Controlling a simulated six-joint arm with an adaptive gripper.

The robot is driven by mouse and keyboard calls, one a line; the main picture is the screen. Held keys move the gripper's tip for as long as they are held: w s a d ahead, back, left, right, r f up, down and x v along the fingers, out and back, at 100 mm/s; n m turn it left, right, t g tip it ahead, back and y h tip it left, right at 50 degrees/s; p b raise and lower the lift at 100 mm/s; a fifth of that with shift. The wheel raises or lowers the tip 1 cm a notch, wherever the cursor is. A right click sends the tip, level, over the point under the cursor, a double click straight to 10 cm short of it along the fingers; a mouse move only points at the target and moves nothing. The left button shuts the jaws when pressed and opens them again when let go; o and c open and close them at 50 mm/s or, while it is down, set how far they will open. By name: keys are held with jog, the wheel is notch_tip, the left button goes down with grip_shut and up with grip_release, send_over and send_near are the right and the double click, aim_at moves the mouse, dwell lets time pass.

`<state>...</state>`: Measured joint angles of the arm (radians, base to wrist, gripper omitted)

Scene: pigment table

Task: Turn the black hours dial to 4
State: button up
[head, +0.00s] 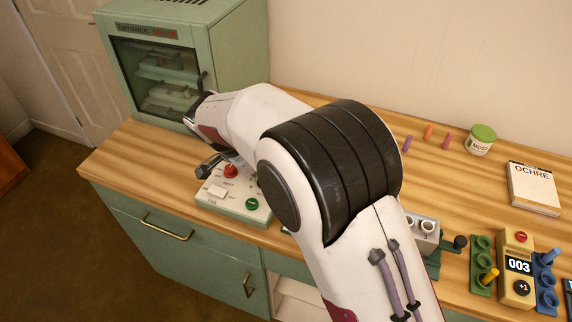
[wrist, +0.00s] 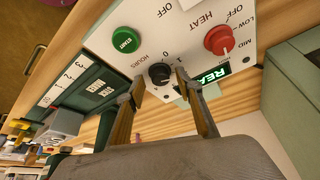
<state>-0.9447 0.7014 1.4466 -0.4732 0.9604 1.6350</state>
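The black hours dial (wrist: 159,75) sits on the white control panel (wrist: 190,35) in the wrist view, with the labels HOURS, 0 and 1 beside it. Its exact pointer setting is too small to read. My gripper (wrist: 160,86) is open, its two fingertips on either side of the dial, with a gap seeming to show on each side. I cannot tell whether either fingertip touches it. In the head view, the panel (head: 205,200) lies on the counter and my arm hides the dial.
A red heat knob (wrist: 221,40), a green START button (wrist: 125,40) and a lit green display (wrist: 212,78) are near the dial. A green oven cabinet (head: 230,50) stands behind the panel. A counter device showing 003 (head: 518,266) is at the right.

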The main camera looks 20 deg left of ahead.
jog(key=shift+n, duration=0.3)
jog(key=shift+d+r+n+y, duration=0.1)
jog(key=shift+n+y, duration=0.5)
jog(key=shift+n, duration=0.9)
jog(key=shift+d+n+y, duration=0.1)
jog(key=shift+n+y, duration=0.5)
jog(key=shift+n, duration=0.9)
jog(key=shift+n+y, duration=0.4)
jog(key=shift+n, duration=0.5)
jog(key=shift+w+d+n+g+y, duration=0.15)
jog(key=shift+n+y, duration=0.3)
jog(key=shift+n, duration=0.9)
jog(key=shift+s+d+n+g+y, duration=0.1)
jog(key=shift+n+g+y, duration=0.25)
jog(key=shift+n, duration=1)
